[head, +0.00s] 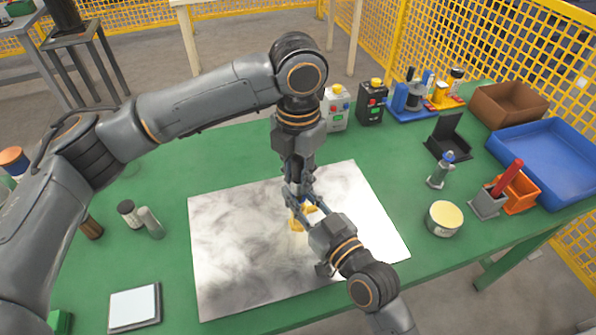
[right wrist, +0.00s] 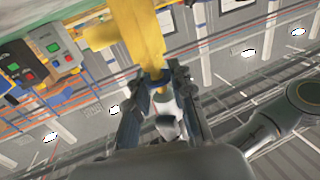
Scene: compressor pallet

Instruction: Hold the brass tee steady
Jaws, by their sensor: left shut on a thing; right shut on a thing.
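The yellow brass tee (head: 296,222) is above the marbled plate in the middle of the table, partly hidden by my grippers. It also shows large beyond the fingertips in the right wrist view (right wrist: 143,38). My right gripper (head: 311,207) comes in from the lower right and is shut on the tee; its fingertips show in the right wrist view (right wrist: 165,77).
The marbled plate (head: 230,270) is otherwise bare. At the right are a round tin (head: 444,218), a grey-blue valve (head: 440,171), a grey holder (head: 487,204), an orange holder (head: 520,190) and a blue tray (head: 550,160).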

